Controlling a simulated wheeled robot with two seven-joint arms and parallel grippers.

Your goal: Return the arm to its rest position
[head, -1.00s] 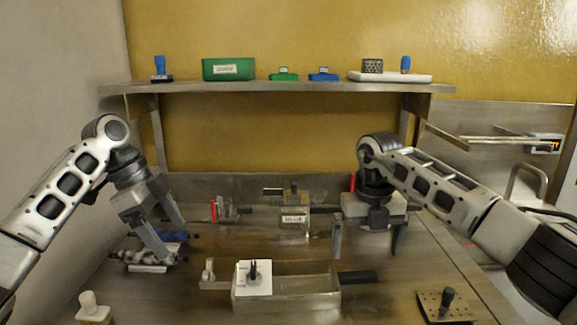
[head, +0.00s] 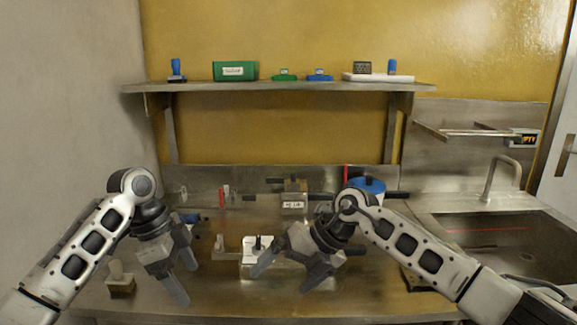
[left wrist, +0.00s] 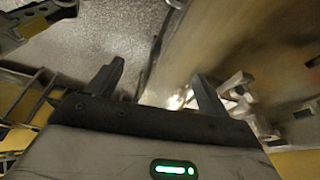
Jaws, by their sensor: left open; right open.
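My left gripper (head: 184,282) is open and empty above the left front of the steel worktop (head: 215,300), its fingers pointing down. In the left wrist view, its two fingers (left wrist: 160,85) are apart with nothing between them. My right gripper (head: 285,279) is open above the front middle of the worktop, its fingers spread and nothing seen between them. It partly hides the clear tray with the white block (head: 249,245). Both arms are bent, with the grippers near the front of the bench.
A small block with a pale knob (head: 120,285) stands left of my left gripper. Fixtures and a labelled box (head: 293,203) stand at the back, with a blue-topped container (head: 368,186) behind my right arm. A shelf (head: 280,88) runs above; a sink (head: 500,240) is at right.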

